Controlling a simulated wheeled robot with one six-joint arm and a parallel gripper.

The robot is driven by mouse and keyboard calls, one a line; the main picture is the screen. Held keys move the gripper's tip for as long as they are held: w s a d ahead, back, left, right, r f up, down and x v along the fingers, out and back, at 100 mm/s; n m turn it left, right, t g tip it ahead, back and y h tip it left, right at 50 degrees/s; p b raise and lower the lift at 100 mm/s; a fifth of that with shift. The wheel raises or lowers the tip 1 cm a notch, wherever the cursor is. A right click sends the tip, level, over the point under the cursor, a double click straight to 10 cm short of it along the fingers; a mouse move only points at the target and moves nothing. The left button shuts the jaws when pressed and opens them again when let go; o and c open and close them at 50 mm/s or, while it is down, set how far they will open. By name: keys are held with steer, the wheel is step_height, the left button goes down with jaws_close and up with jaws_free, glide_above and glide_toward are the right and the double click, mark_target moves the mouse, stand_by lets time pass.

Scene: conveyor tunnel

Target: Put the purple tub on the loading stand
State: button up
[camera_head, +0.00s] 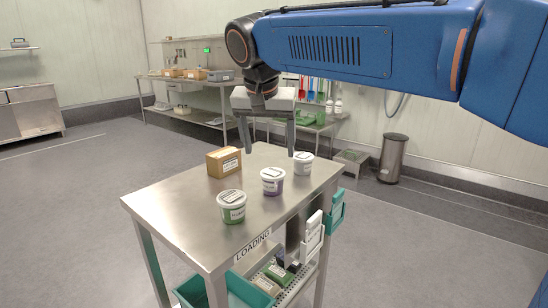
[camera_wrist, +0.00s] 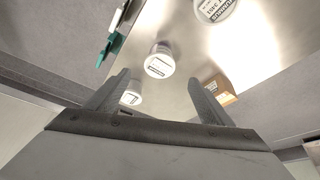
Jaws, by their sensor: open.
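The purple tub (camera_head: 272,181) is white-lidded with a purple band and a label. It stands upright on the steel top of the loading stand (camera_head: 170,200), which has a LOADING label on its front edge. It is between a green-banded tub and a pale tub. In the wrist view the purple tub (camera_wrist: 160,62) shows its lid beyond my fingertips. My gripper (camera_head: 268,150) is open and empty above the back part of the stand, with its fingers pointing down. It also shows in the wrist view (camera_wrist: 160,80), apart from the purple tub.
A green-banded tub (camera_head: 231,207), a pale tub (camera_head: 303,164) and a brown box (camera_head: 223,162) share the stand top. A metal bin (camera_head: 392,158) stands by the wall. Floor at left is clear.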

steer(key=shift+r, duration=0.2)
steer(key=s+d+f+n, duration=0.1)
steer(key=s+d+f, duration=0.35)
steer(key=d, duration=0.55)
steer(key=s+d+f, duration=0.4)
steer(key=s+d, duration=0.1)
steer(key=d, duration=0.4)
steer(key=s+d+f, duration=0.5)
steer(key=s+f, duration=0.3)
steer(key=s+d+f+n, duration=0.1)
steer(key=s+d+f, duration=0.5)
steer(key=s+f, duration=0.1)
steer(key=shift+s+d+f+y, duration=0.15)
steer(key=shift+s+f+y, duration=0.25)
steer(key=shift+f, duration=0.4)
